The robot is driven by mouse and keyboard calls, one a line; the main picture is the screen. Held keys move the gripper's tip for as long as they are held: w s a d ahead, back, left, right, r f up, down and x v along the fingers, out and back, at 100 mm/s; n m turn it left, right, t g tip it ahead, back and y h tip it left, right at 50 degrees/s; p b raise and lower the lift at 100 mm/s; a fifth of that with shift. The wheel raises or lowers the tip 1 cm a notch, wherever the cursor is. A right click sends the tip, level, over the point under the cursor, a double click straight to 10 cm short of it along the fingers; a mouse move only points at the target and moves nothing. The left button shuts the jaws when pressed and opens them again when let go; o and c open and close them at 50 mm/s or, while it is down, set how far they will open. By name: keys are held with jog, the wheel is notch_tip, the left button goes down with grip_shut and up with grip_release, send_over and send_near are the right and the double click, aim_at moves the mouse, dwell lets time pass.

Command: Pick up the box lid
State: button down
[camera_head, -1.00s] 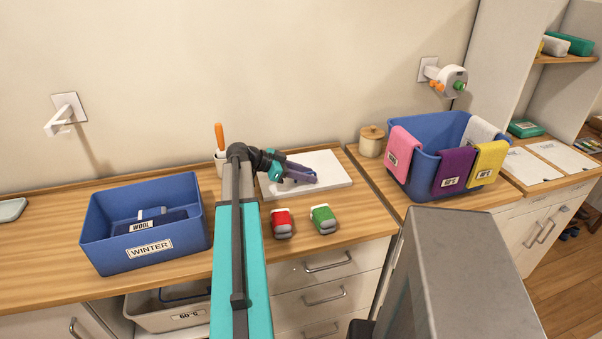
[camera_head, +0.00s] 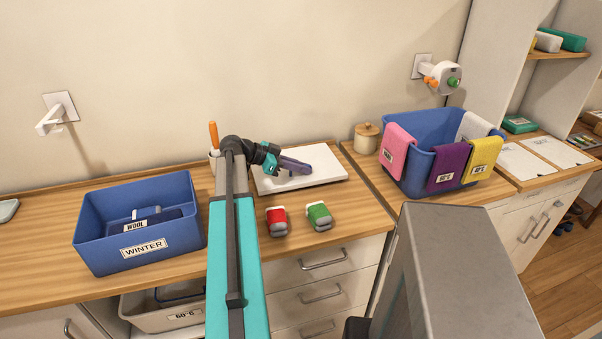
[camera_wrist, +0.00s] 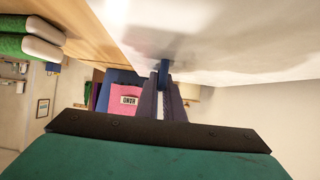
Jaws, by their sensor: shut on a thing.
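The white flat box lid (camera_head: 330,170) is at the back of the wooden counter, left of the wooden jar. A small blue knob (camera_wrist: 166,66) stands out from its white face (camera_wrist: 220,40) in the wrist view. My gripper (camera_head: 303,168) reaches over the lid from the left, with its purple fingers low over the lid's middle. In the wrist view the two fingers (camera_wrist: 164,82) are closed on either side of the blue knob. The lid looks level; I cannot tell whether it is clear of the counter.
A red block (camera_head: 276,221) and a green block (camera_head: 319,216) stand in front of the lid. The blue WINTER bin (camera_head: 95,245) is to the left. A blue basket (camera_head: 425,130) hung with cloths and a wooden jar (camera_head: 366,138) are to the right. An orange-handled item (camera_head: 213,135) stands behind my arm.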

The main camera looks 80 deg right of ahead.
jog(key=shift+r+b, duration=0.9)
jog(key=shift+r, duration=3.2)
jog(key=shift+r, duration=0.1)
